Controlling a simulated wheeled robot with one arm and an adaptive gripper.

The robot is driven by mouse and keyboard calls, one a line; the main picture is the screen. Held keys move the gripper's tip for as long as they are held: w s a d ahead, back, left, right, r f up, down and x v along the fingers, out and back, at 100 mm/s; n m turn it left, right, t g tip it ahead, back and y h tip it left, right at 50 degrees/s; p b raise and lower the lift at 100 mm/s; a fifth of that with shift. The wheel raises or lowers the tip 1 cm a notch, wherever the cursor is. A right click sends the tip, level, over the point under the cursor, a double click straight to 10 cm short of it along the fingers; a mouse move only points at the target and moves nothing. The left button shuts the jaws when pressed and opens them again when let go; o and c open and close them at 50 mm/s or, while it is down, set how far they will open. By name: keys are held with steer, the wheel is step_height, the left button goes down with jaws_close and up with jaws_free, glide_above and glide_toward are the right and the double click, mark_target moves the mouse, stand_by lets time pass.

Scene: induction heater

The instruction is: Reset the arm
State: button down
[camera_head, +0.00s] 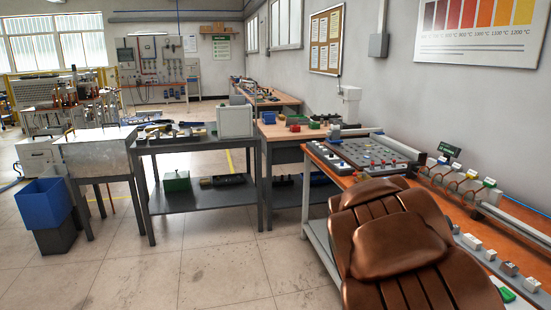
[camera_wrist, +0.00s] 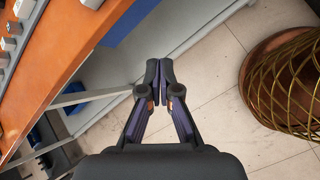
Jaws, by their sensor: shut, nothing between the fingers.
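My gripper (camera_wrist: 160,88) shows in the wrist view with its two dark fingertips together and nothing between them. It points down past the edge of an orange-topped workbench (camera_wrist: 62,45), over the tiled floor. The head view does not show my gripper.
In the head view the workbench (camera_head: 462,207) runs along the right wall, with a panel of small parts (camera_head: 365,152) on it. Brown padded shapes (camera_head: 400,235) fill the front right. A woven round object (camera_wrist: 290,80) stands right of my gripper. Open floor (camera_head: 190,265) lies left of the workbench.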

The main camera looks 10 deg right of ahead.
steer(key=s+a+r+m+y+p, duration=0.2)
steer(key=s+a, duration=0.4)
steer(key=a, duration=0.3)
steer(key=s+a+r+m+y+p, duration=0.2)
steer(key=s+a+r+m+y, duration=0.1)
steer(key=s+a, duration=0.4)
steer(key=s+a+r+m+g+y+p, duration=0.1)
steer(key=s+a+r+m+y+p, duration=0.1)
steer(key=a, duration=1)
steer(key=s+r+m+y, duration=0.1)
steer(key=s+r+m, duration=0.1)
steer(key=s+m, duration=0.1)
steer(key=shift+s+a+r, duration=0.15)
steer(key=shift+s+r, duration=0.05)
steer(key=shift+s, duration=0.65)
